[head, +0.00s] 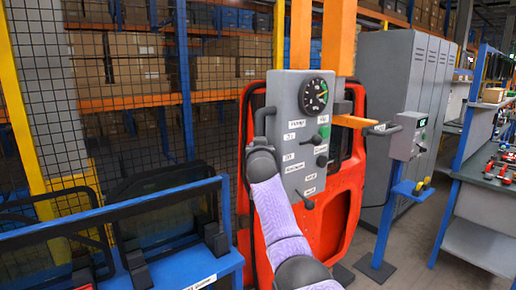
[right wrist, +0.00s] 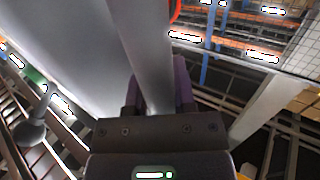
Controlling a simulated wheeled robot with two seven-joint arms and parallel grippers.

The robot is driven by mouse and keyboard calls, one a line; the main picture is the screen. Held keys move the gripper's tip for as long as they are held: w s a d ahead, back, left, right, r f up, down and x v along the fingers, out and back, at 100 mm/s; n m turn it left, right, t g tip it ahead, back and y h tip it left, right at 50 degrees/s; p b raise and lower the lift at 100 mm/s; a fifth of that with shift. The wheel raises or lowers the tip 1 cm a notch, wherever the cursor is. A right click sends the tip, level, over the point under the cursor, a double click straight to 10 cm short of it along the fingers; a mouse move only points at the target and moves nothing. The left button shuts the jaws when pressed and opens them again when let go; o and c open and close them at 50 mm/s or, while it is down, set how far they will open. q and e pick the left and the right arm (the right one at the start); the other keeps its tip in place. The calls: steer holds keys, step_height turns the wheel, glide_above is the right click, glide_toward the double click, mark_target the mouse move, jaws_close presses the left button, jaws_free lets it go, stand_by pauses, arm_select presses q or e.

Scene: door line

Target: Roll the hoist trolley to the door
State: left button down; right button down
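The hoist trolley's grey control panel (head: 304,140), with a round gauge, labels and small levers, stands upright in the middle of the head view. Orange uprights (head: 338,40) rise behind it. A red door (head: 345,215) with a dark window is behind the panel; any contact between them is hidden. My right gripper (head: 261,140) is at the panel's left handle (head: 265,113). In the right wrist view its purple fingers (right wrist: 160,88) close on both sides of a grey bar (right wrist: 150,50), the handle. My left gripper is not in view.
A blue rack (head: 130,225) holding dark window frames is at left, before a mesh fence and box shelves. At right are a small grey control box (head: 408,136) on a blue post, grey lockers (head: 400,70) and a workbench (head: 490,175). Floor shows between post and bench.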

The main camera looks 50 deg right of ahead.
steer(key=c, duration=0.7)
jaws_free()
steer(key=shift+s+d+f, duration=0.1)
steer(key=shift+c, duration=0.2)
steer(key=shift+s, duration=0.1)
steer(key=v, duration=1)
